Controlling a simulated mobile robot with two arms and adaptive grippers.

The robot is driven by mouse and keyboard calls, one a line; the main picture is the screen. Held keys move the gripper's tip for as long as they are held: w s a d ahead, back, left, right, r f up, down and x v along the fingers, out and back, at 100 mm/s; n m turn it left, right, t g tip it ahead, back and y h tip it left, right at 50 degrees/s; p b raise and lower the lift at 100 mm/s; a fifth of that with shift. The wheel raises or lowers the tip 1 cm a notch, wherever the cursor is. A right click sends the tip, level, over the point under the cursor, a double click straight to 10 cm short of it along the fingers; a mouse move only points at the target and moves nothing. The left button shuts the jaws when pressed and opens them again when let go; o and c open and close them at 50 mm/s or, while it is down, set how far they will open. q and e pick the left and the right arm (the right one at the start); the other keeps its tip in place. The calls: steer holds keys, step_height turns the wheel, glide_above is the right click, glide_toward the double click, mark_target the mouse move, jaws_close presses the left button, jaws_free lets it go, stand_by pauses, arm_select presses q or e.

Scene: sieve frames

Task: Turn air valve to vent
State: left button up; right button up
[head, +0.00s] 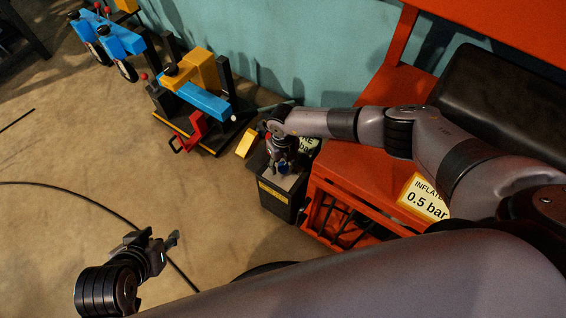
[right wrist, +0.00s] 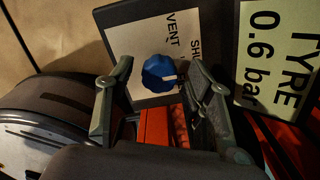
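The air valve is a round blue knob (right wrist: 158,73) with a white pointer mark, on a pale plate (right wrist: 130,45) reading "VENT" and a partly hidden "SH…". The mark points to the right in the right wrist view. In the head view the knob (head: 282,169) is small, on top of a dark box (head: 275,197). My right gripper (right wrist: 160,64) is open, its fingers on either side of the knob with gaps showing; it also shows above the box in the head view (head: 283,160). My left gripper (head: 174,239) is out over the floor, away from the valve; its opening is unclear.
A "TYRE 0.6 bar" sign (right wrist: 275,50) stands close to the right finger. An orange bench (head: 360,180) with an "INFLATOR 0.5 bar" sign (head: 425,198) is beside the box. A blue-and-yellow machine (head: 200,95) stands behind. A dark hose (head: 90,198) crosses the floor.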

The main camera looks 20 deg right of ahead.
steer(key=c, duration=1)
steer(key=shift+n, duration=1)
steer(key=n+b, duration=0.2)
steer(key=n, duration=0.6)
steer(key=shift+a, duration=0.1)
arm_select(q)
steer(key=w+d+r+t+h, duration=0.2)
steer(key=w+d+r+t, duration=0.1)
steer(key=w+r+t, duration=0.4)
steer(key=shift+w+d+r+b, duration=0.45)
steer(key=shift+w+r, duration=0.55)
steer(key=shift+w, duration=0.35)
arm_select(e)
steer(key=shift+s+n, duration=0.1)
steer(key=shift+n, duration=0.9)
steer(key=o, duration=1.1)
steer(key=shift+o, duration=0.2)
